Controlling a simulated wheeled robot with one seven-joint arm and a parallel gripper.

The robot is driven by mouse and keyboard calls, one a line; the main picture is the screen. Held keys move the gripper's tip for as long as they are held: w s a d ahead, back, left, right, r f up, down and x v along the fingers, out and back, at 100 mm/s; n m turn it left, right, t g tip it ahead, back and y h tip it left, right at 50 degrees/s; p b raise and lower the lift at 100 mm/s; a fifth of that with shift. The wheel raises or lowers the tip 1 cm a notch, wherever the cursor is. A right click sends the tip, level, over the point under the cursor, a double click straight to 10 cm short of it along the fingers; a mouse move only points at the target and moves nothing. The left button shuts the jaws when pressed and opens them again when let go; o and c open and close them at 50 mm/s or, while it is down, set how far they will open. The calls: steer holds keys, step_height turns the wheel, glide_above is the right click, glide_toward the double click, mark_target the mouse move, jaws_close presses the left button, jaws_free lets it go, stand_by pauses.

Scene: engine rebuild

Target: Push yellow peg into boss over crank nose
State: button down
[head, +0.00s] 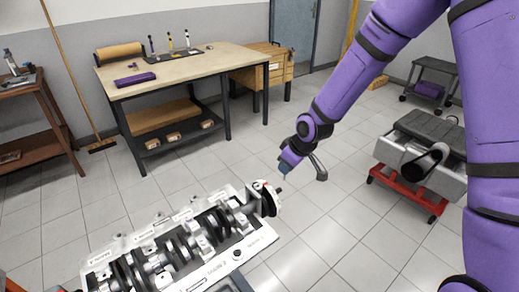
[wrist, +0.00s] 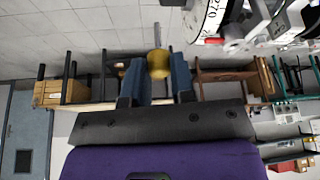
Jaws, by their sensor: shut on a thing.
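The yellow peg (wrist: 159,65) shows in the wrist view between the two blue fingers of my gripper (wrist: 156,80). Its thin grey shank points away from the gripper, toward the top of the picture. My gripper is shut on the peg. In the head view my gripper (head: 286,166) is just above and right of the crank's nose end, apart from it. The engine block (head: 245,246) lies in front with its crankshaft (head: 180,247) exposed. The round white nose disc (head: 266,198) is at its right end. I cannot make out the boss's hole.
A workbench (head: 190,66) with upright tools and a purple block stands at the back. A wooden drawer cabinet (head: 262,70) is beside it. A red dolly (head: 405,190) carries a grey engine part at right. A brown shelf (head: 38,110) is at left.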

steer(key=s+a+r+n+g+y, duration=0.1)
steer(key=s+a+r+n, duration=0.1)
steer(key=a+r+n, duration=0.15)
steer(key=s+a+r+n+g, duration=0.1)
steer(key=s+a+r+n, duration=0.15)
steer(key=a+r, duration=0.25)
glide_above(256, 186)
steer(key=d, duration=0.1)
steer(key=shift+f, duration=3)
steer(key=shift+d+f, duration=0.15)
steer(key=shift+f, duration=1.95)
steer(key=c, duration=1.2)
jaws_free()
steer(key=shift+r, duration=1.5)
